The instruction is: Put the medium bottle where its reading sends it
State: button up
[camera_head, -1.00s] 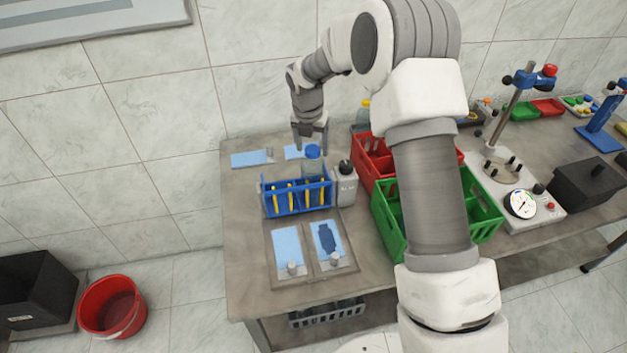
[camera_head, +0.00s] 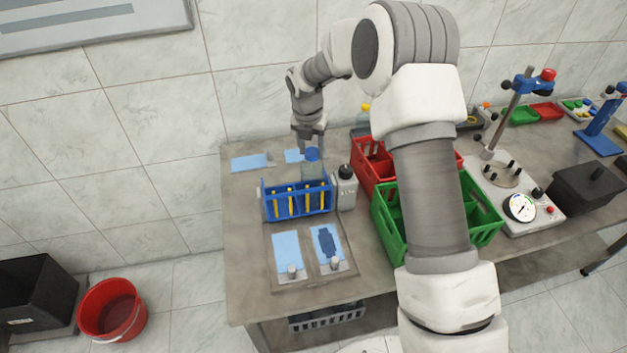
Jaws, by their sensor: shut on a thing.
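A clear bluish bottle with a blue cap (camera_head: 313,157) stands upright at the back right of the blue rack (camera_head: 297,205). I cannot tell whether its base is inside a rack compartment or behind the rack. My gripper (camera_head: 310,143) points down from above, and its fingers are shut on the bottle near its top; the bottle and cap partly hide them. A round dial gauge (camera_head: 521,206) with a coloured scale is on the right; its reading is too small to tell. Another bottle with a yellow cap (camera_head: 366,107) stands behind the red crate (camera_head: 369,160).
A grey device (camera_head: 346,187) stands close to the rack's right. The green crate (camera_head: 386,222) is partly hidden by my arm. Two plates with blue panels (camera_head: 286,252) lie in front. A red bucket (camera_head: 112,309) and a black bin (camera_head: 35,290) are on the floor.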

jog(key=shift+r, duration=0.15)
notch_tip(320, 180, up, 13)
jog(key=p, duration=0.9)
dwell(1.5)
dwell(0.5)
